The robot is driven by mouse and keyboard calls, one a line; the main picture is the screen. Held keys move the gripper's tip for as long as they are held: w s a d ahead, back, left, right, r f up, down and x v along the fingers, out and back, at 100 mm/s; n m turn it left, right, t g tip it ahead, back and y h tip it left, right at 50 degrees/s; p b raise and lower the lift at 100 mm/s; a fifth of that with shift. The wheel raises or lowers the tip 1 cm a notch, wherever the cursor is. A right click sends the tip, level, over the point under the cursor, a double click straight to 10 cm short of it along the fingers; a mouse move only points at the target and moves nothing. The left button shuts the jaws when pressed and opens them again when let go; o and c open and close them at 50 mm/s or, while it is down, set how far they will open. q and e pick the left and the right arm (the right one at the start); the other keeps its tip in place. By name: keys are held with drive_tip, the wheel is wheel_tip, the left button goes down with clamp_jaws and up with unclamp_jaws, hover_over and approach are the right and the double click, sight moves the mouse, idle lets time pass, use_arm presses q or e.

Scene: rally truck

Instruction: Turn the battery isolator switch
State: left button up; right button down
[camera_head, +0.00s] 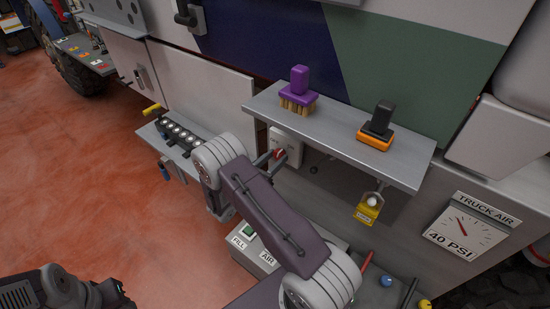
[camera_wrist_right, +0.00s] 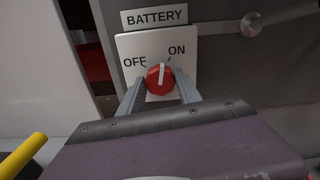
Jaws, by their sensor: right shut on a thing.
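The battery isolator switch is a red knob (camera_wrist_right: 160,79) on a white plate (camera_wrist_right: 185,75) marked OFF on the left and ON on the right. A BATTERY label (camera_wrist_right: 155,17) sits above it. The knob's white mark points nearly straight up, between the two words. My right gripper (camera_wrist_right: 160,92) is shut on the knob, one finger on each side. In the head view the right gripper (camera_head: 272,162) reaches the knob (camera_head: 279,154) under the shelf. Part of my left arm (camera_head: 65,290) shows at the bottom left; its jaws are not clear.
A metal shelf (camera_head: 340,132) juts out above the switch, holding a purple brush (camera_head: 299,88) and an orange-based block (camera_head: 376,130). A yellow padlock (camera_head: 369,208) hangs below it. A FILL/AIR box (camera_head: 250,255) stands below my right arm. The red floor at left is clear.

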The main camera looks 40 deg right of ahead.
drive_tip(key=n+p, duration=0.1)
drive_tip(key=n, duration=0.6)
drive_tip(key=shift+w+r+p, duration=0.1)
drive_tip(key=shift+p, duration=0.25)
drive_tip(key=n+p, duration=0.1)
drive_tip(key=n, duration=0.5)
drive_tip(key=shift+n, duration=0.4)
drive_tip(key=c, duration=0.8)
unclamp_jaws()
drive_tip(key=shift+c, duration=0.2)
drive_tip(key=b+v, duration=0.3)
drive_tip(key=v, duration=0.6)
